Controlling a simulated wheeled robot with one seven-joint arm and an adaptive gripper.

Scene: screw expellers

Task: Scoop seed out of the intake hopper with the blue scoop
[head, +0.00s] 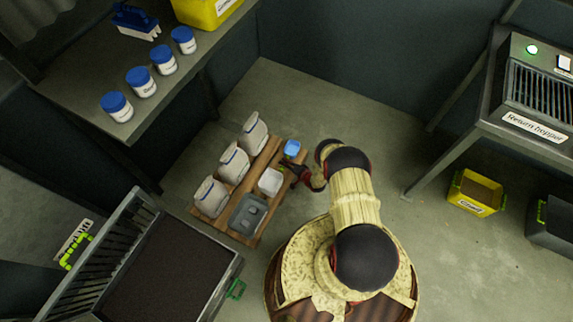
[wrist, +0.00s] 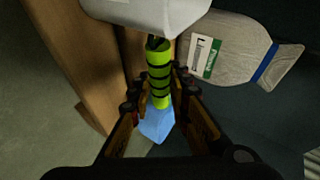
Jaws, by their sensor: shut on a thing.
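My gripper (wrist: 158,82) is shut on a green handle with black rings (wrist: 158,62), beside the wooden pallet. The handle's narrow dark end points to a pale scoop-like piece (wrist: 150,14), which shows as a white piece (head: 270,182) in the head view. The other end overlaps a blue piece (wrist: 157,124), likely the blue scoop, seen in the head view (head: 292,148) just above my gripper (head: 287,168). I cannot tell for sure which piece the handle joins. The intake hopper (head: 217,276), at the lower left, holds dark seed (head: 165,275).
The pallet (head: 271,148) bears several pale sacks (head: 235,162) and a grey tray (head: 248,215). A shelf with blue-lidded jars (head: 141,82) stands upper left. The return hopper (head: 535,126) and a yellow bin (head: 476,193) are right. The floor behind the pallet is clear.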

